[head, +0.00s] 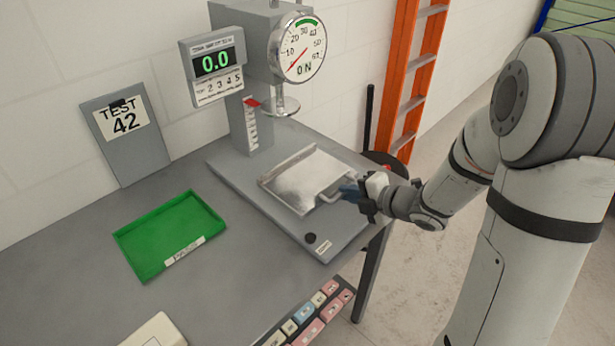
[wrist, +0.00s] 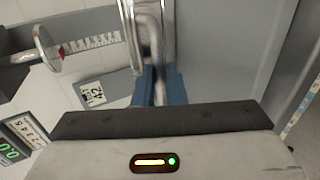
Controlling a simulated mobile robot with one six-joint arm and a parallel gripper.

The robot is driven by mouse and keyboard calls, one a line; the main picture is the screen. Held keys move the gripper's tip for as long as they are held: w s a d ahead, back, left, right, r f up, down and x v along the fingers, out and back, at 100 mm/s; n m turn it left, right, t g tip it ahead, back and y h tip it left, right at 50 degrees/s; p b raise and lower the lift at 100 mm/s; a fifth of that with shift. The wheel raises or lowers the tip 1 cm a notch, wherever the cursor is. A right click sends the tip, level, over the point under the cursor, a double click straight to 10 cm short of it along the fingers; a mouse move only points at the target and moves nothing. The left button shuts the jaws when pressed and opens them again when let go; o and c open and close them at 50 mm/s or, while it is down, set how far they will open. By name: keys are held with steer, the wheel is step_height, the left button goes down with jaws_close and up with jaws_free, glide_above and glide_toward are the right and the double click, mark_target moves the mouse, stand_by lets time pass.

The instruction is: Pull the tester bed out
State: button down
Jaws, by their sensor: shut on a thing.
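The tester bed (head: 300,174) is a shiny metal tray with a raised rim, lying on the grey base plate of the tester. A bar handle is at its front right edge. My gripper (head: 348,190) is at that handle, with blue fingertips shut on it. In the wrist view my blue fingertips (wrist: 160,86) close around the metal handle bar (wrist: 156,60). The bed itself is mostly cut off at the top there. The tester (head: 245,45) stands behind, with a round press foot (head: 281,106) above the bed's back part.
The display reads 0.0 and the dial (head: 298,48) reads 0 N. A green tray (head: 170,235) lies left on the table. A sign (head: 125,130) reading TEST 42 leans on the wall. A black knob (head: 310,238) sits on the base plate. An orange ladder (head: 412,75) stands behind.

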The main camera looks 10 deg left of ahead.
steer(key=shift+s+d+f, duration=0.1)
steer(key=shift+s+d, duration=0.7)
steer(key=shift+d, duration=0.2)
steer(key=shift+s+d+r, duration=0.1)
steer(key=shift+s+d, duration=0.7)
steer(key=shift+d, duration=0.25)
steer(key=shift+s+d+f, duration=0.1)
steer(key=shift+s+d, duration=0.7)
steer(key=shift+d, duration=0.2)
steer(key=c, duration=1.9)
jaws_free()
steer(key=shift+s+d, duration=0.1)
steer(key=shift+s, duration=0.05)
steer(key=shift+c, duration=0.2)
steer(key=o, duration=0.6)
steer(key=shift+r+p+v, duration=0.15)
steer(key=shift+p+v, duration=0.6)
steer(key=shift+v, duration=0.7)
steer(key=shift+r+p+v, duration=0.15)
steer(key=shift+p+v, duration=0.6)
steer(key=shift+v, duration=0.7)
